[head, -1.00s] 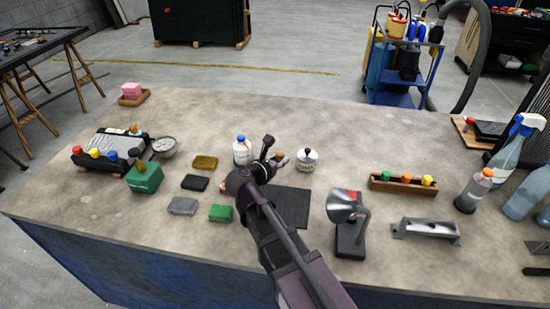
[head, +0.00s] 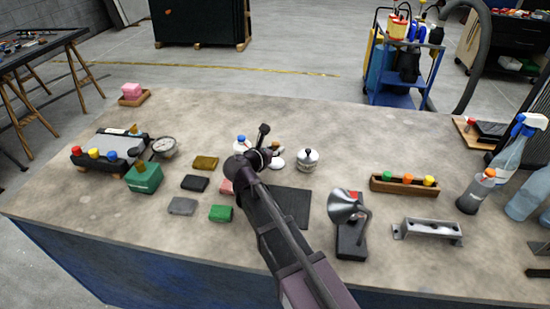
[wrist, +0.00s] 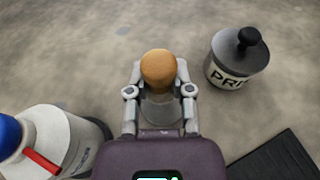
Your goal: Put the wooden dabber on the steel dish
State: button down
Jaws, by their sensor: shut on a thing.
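The wooden dabber (wrist: 158,70), with a rounded orange-brown top, is between my gripper's two fingers (wrist: 160,92) in the wrist view. My gripper is shut on it, and a greyish part shows below the wood. In the head view my gripper (head: 274,156) is over the middle of the bench, mostly behind my dark wrist. It is between a blue-capped white bottle and a pot with a dark lid knob. I cannot clearly pick out the steel dish. A shiny conical metal piece (head: 343,206) stands on a dark block at the right front, but I cannot tell whether it is the dish.
The pot (wrist: 238,58) is close right of my gripper; the white bottle (wrist: 55,142) is close left. A black mat (head: 292,207) lies in front. Several small blocks, a dial gauge (head: 164,147) and a wooden rack (head: 404,185) stand around.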

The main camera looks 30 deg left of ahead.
aim_at(276, 164)
jog(key=shift+d+f+b, duration=0.1)
jog(key=shift+f+b, duration=1.2)
jog(key=shift+f, duration=0.35)
jog(key=shift+f, duration=0.15)
jog(key=c, duration=0.5)
grip_release()
jog(key=shift+r, duration=0.2)
jog(key=shift+s+r, duration=0.15)
jog(key=shift+s, duration=0.2)
jog(key=p+v, duration=0.3)
jog(key=v, duration=0.8)
jog(key=shift+s+p, duration=0.2)
jog(key=shift+p, duration=0.2)
jog(key=shift+r, duration=0.2)
